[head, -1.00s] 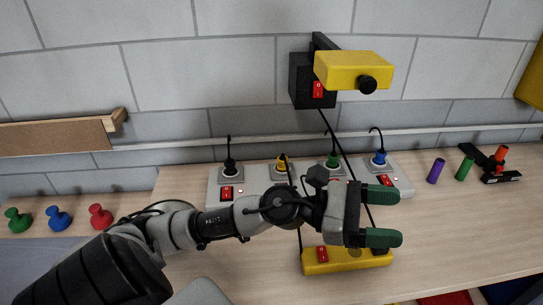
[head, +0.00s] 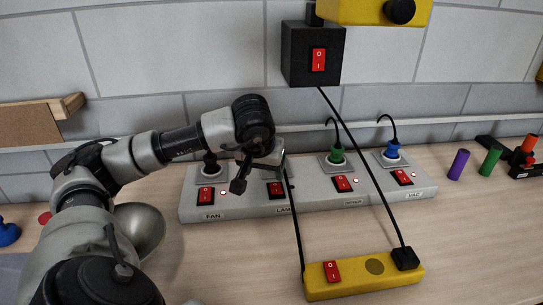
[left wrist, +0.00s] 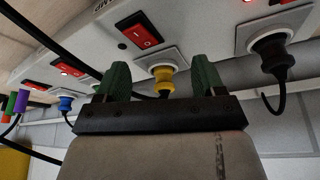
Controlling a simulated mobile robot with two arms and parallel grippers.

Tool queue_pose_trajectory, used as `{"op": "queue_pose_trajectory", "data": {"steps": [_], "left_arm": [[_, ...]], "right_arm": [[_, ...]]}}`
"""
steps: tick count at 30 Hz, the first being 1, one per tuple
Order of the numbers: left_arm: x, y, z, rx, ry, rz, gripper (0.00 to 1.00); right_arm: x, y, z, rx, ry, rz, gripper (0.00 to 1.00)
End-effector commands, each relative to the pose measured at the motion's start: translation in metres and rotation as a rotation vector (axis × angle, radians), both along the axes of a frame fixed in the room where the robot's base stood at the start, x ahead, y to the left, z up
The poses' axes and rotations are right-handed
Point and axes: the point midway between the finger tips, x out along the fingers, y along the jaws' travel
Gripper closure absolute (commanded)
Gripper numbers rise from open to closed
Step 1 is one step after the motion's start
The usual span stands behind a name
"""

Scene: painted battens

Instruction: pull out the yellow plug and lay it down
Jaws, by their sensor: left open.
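The yellow plug (left wrist: 164,79) sits in its socket on the grey power strip (head: 318,193), as the left wrist view shows. In the head view my left gripper (head: 270,158) is over the LAMP socket and hides the yellow plug. In the left wrist view its two green fingers (left wrist: 160,80) are apart, one on each side of the yellow plug, with a gap on both sides. The fingers hold nothing. My right gripper is in neither view.
A black plug (left wrist: 272,58), a green plug (head: 337,155) and a blue plug (head: 392,150) stand in the other sockets. A black cable (head: 362,173) runs from the black switch box (head: 313,55) to the yellow bar (head: 364,282).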

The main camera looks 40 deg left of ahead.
Motion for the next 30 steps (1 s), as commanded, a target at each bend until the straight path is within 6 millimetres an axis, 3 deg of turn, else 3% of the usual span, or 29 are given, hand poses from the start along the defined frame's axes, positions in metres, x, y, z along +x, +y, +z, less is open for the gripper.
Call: {"op": "queue_pose_trajectory", "data": {"steps": [4, 15, 21, 30], "left_arm": [[0.026, 0.013, 0.003, -0.006, 0.000, 0.002, 0.31], [0.087, 0.046, 0.002, -0.008, 0.000, 0.000, 0.31], [0.093, 0.050, -0.022, -0.005, 0.001, -0.002, 0.31], [0.095, 0.051, -0.028, -0.004, 0.000, -0.002, 0.31]], "right_arm": [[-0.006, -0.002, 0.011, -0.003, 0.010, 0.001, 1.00], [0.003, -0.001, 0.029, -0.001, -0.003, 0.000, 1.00], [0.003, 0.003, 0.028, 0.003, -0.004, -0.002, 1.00], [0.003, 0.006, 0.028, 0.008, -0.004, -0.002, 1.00]]}}
